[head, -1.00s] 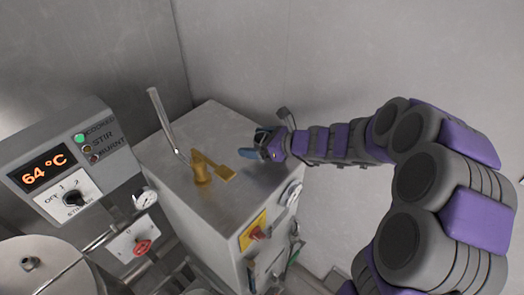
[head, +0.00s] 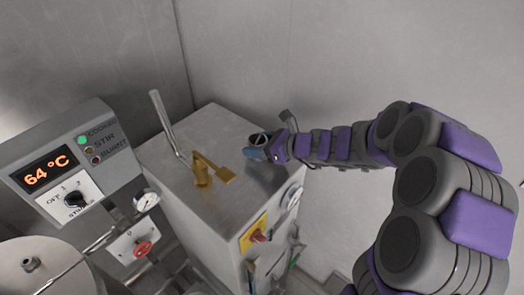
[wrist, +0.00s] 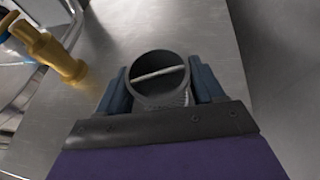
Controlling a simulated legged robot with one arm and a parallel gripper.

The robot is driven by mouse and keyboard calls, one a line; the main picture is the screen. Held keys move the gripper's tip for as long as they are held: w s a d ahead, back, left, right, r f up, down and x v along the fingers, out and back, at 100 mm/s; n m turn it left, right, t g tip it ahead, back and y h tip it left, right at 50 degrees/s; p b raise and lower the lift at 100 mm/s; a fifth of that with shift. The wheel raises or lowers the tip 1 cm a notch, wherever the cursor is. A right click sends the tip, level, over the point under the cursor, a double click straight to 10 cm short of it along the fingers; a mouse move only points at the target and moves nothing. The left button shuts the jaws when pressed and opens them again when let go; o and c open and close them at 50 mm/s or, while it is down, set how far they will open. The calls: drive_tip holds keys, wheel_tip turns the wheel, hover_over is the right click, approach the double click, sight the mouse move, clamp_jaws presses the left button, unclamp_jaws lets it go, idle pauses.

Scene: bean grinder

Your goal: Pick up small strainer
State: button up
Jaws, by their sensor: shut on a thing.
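The small strainer (wrist: 160,84) is a dark round cup with a pale bar across its mouth. In the wrist view it sits between the two blue fingers of my gripper (wrist: 160,88), which are shut on it from both sides. In the head view my gripper (head: 263,148) is over the right part of the steel machine's top, and the strainer (head: 258,139) shows as a small dark ring there. I cannot tell whether the strainer touches the top. Its lower part is hidden by my gripper.
A brass fitting (head: 202,172) with a flat tab stands on the steel machine top (head: 215,120), left of my gripper. A metal lever (head: 165,122) rises behind it. A control box (head: 65,165) reading 64 °C and a round lidded vessel (head: 45,270) are at left. Walls stand behind.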

sight(262, 135)
drive_tip(key=shift+d, duration=0.5)
drive_tip(key=shift+r, duration=0.2)
wheel_tip(262, 135, up, 3)
drive_tip(key=shift+f+p, duration=0.1)
drive_tip(key=shift+p, duration=0.5)
drive_tip(key=shift+s+r, duration=0.2)
drive_tip(key=shift+r, duration=0.1)
drive_tip(key=shift+s+d+r+p, duration=0.2)
drive_tip(key=shift+s+d, duration=1.1)
drive_tip(key=shift+s, duration=0.9)
drive_tip(key=shift+s+d+r+p, duration=0.15)
drive_tip(key=shift+s+d, duration=1.15)
drive_tip(key=shift+s, duration=0.9)
drive_tip(key=shift+s+d+r+p, duration=0.1)
drive_tip(key=shift+s+d+r, duration=0.1)
drive_tip(key=shift+s+d, duration=1.55)
